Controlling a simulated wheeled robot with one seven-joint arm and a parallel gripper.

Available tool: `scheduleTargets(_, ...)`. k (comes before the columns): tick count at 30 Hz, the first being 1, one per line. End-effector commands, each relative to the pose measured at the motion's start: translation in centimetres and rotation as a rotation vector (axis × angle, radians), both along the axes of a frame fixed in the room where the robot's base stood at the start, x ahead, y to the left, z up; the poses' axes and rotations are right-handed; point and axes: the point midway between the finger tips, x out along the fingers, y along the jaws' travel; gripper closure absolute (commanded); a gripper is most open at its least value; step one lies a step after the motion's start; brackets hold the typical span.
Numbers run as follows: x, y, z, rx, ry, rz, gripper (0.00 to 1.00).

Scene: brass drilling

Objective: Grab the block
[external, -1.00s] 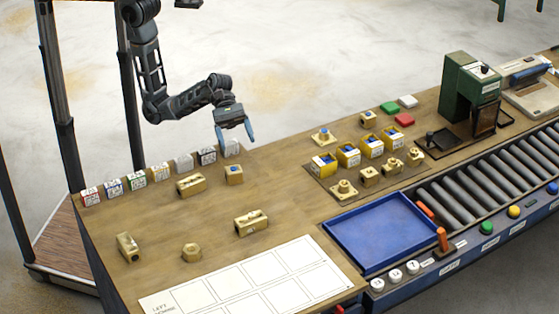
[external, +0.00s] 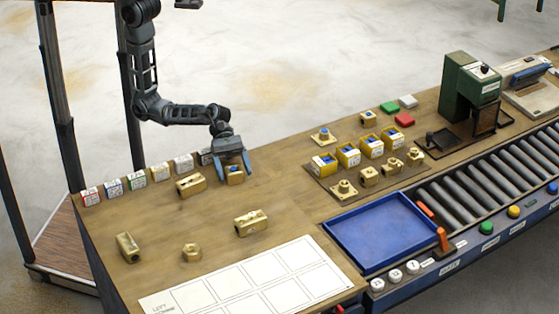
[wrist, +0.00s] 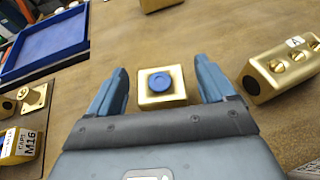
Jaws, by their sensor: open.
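The block is a small brass cube with a blue round spot on top (wrist: 161,87). In the external view the brass block (external: 235,177) sits on the wooden bench between my fingers. My gripper (external: 235,172) is open, pointing down with one blue finger on each side of the block. In the wrist view my gripper (wrist: 163,85) shows its fingers left and right of the block, with a visible gap on both sides. The block's lower sides are partly hidden in the external view.
Labelled small boxes (external: 135,181) line the bench's back edge. A blue tray (external: 380,268) and a white grid sheet (external: 250,288) lie toward the front.

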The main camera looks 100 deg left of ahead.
Motion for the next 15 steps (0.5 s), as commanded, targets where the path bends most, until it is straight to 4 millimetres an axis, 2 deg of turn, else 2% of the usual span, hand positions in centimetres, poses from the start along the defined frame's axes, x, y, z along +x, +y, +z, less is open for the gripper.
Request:
scheduleTargets(1,0.2,-0.3,-0.7,-0.001,0.001,-0.001,0.17)
scheduleTargets(6,1.3,-2.0,-1.3,0.000,0.001,-0.002,0.17)
scheduleTargets(15,1.5,-2.4,-1.4,-0.001,0.000,0.000,0.17)
